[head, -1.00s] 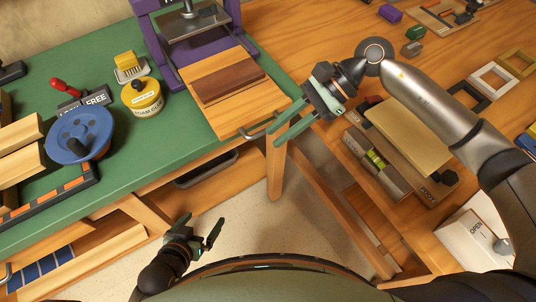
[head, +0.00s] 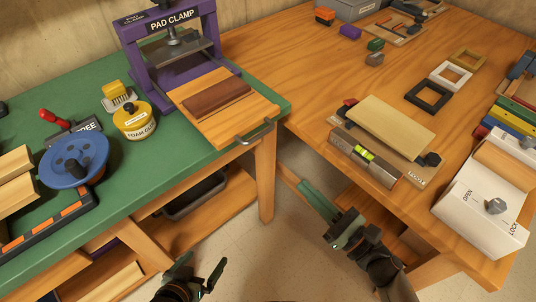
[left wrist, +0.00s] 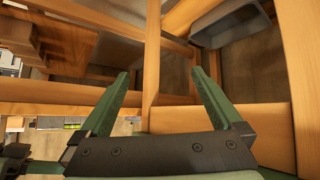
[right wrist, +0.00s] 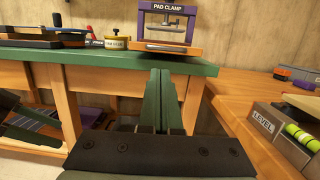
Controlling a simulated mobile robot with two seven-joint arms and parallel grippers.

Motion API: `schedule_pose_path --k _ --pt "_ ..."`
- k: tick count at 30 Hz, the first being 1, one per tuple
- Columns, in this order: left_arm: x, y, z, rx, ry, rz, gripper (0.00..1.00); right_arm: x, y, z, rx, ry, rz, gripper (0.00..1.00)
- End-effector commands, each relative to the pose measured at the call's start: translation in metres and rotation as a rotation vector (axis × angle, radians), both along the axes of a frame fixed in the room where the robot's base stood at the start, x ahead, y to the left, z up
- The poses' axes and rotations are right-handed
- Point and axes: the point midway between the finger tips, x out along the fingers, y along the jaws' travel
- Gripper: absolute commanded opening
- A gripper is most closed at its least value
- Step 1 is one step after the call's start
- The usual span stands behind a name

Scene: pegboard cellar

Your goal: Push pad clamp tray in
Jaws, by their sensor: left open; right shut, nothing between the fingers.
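The pad clamp is a purple frame (head: 130,47) with a black PAD CLAMP sign, standing at the back of the green bench. Its wooden tray (head: 242,118) sticks out towards me, with a brown pad (head: 217,96) on it and a metal handle (head: 256,133) at the bench's front edge. The clamp frame (right wrist: 190,25) and tray (right wrist: 168,48) also show in the right wrist view. My right gripper (head: 304,186) is shut and empty, below and right of the handle, apart from it. My left gripper (head: 203,263) is open and empty, low in front of the bench.
A yellow glue tin (head: 134,121), a brush (head: 118,97) and a blue wheel (head: 75,160) stand left of the tray. The wooden table at right holds a level (head: 365,156) and a white box (head: 478,210). Open floor lies between bench and table.

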Motion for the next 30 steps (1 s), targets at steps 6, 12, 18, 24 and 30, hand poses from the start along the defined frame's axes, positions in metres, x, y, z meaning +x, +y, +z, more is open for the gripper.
schedule_pose_path --k 6,12,18,24,30 --pt "0.002 -0.001 0.005 -0.001 -0.007 -0.001 1.0 0.012 0.005 0.001 -0.003 0.005 -0.019 0.0" --pt "0.004 0.001 0.013 -0.002 -0.019 0.003 1.0 0.043 0.029 0.01 -0.003 0.004 -0.016 0.0" --pt "-0.003 0.007 0.01 0.008 -0.003 0.013 1.0 0.076 0.055 0.017 -0.001 0.005 -0.016 0.0" --pt "-0.009 0.009 0.008 0.011 0.007 0.017 1.0 0.1 0.072 0.021 -0.003 0.008 -0.016 0.0" --pt "-0.007 0.011 0.01 0.011 0.0 0.023 1.0 0.108 0.079 0.022 -0.003 0.007 -0.015 0.0"
